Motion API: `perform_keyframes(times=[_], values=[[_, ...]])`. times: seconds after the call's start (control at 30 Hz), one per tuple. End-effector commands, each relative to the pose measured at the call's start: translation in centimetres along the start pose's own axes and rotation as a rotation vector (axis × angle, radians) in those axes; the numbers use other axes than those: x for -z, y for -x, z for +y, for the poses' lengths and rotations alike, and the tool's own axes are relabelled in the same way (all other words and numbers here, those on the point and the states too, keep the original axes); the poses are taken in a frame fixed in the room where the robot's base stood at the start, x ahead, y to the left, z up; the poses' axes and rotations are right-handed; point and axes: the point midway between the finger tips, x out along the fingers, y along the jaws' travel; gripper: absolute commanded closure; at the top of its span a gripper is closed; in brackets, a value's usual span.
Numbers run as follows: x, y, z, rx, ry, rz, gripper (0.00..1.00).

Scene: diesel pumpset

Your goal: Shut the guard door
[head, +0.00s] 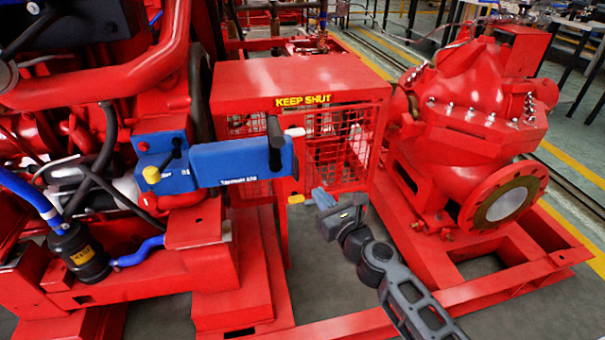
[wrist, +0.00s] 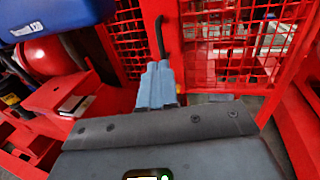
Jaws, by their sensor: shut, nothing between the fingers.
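A mesh panel (head: 337,140) faces right of the blue box; mesh also shows on both sides of a red upright in the wrist view (wrist: 240,52). A black handle (wrist: 161,36) stands at that upright. I cannot tell how far the guard door stands open. My gripper (head: 319,192) is in front of and below the mesh. Its blue-grey fingers (wrist: 156,82) are shut and empty, below the handle in the wrist picture. Contact is unclear.
The red engine (head: 100,90) is at left and the red pump (head: 470,130) at right. Red base rails (head: 345,327) cross the floor; grey floor shows between them.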

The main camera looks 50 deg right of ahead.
Motion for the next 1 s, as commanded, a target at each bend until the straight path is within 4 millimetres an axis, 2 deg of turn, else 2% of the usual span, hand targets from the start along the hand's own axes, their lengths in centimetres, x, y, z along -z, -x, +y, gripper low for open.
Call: perform_keyframes(times=[0.03, 0.3, 0.5, 0.7, 1.0], values=[[-0.2, -1.1, 0.1, 0.000, -0.002, -0.002, 1.00], [-0.2, -5.8, 0.1, 0.000, -0.002, -0.002, 1.00], [0.0, -8.2, 0.0, 0.001, 0.000, -0.001, 1.00], [0.0, -9.2, 0.0, 0.001, 0.001, 0.001, 1.00], [0.0, -9.3, 0.0, 0.000, 0.001, 0.001, 1.00]])
